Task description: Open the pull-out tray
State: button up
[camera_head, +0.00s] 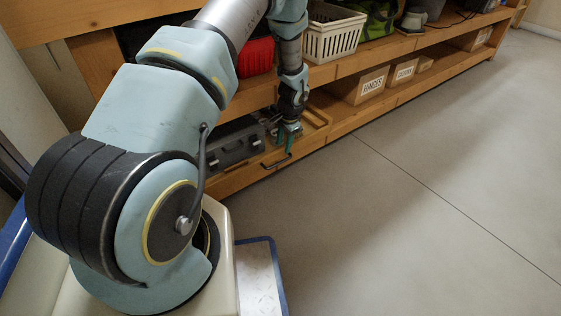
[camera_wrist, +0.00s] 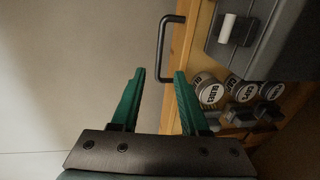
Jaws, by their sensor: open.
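The pull-out tray (camera_head: 316,124) is a wooden tray low in the bench, with a dark bar handle (camera_head: 277,162) on its front. In the wrist view the tray's wooden front (camera_wrist: 192,40) runs up the picture, and the handle (camera_wrist: 162,48) stands out to its left. My gripper (camera_head: 287,144) points down by the tray front, close to the handle. In the wrist view my gripper (camera_wrist: 158,75) shows two green fingers spread apart with nothing between them. The handle lies just beyond the fingertips; I cannot tell the exact gap.
A grey case (camera_head: 238,143) sits on the tray; labelled cans (camera_wrist: 208,92) lie beside it. Cardboard boxes (camera_head: 371,84) stand right of the tray on the low shelf. A white basket (camera_head: 333,36) and a red container (camera_head: 256,57) sit above. The floor (camera_head: 400,190) in front is clear.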

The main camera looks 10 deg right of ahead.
aim_at(281, 162)
jog(key=f+b, duration=0.1)
jog(key=f, duration=0.2)
jog(key=w+f, duration=0.1)
jog(key=f, duration=0.1)
jog(key=f+b, duration=0.1)
jog(key=f, duration=0.2)
jog(key=shift+w+a+f+b, duration=0.25)
jog(key=shift+a+f+b, duration=0.05)
jog(key=shift+a, duration=0.1)
jog(key=shift+c, duration=0.2)
grip_shut()
dwell(0.7)
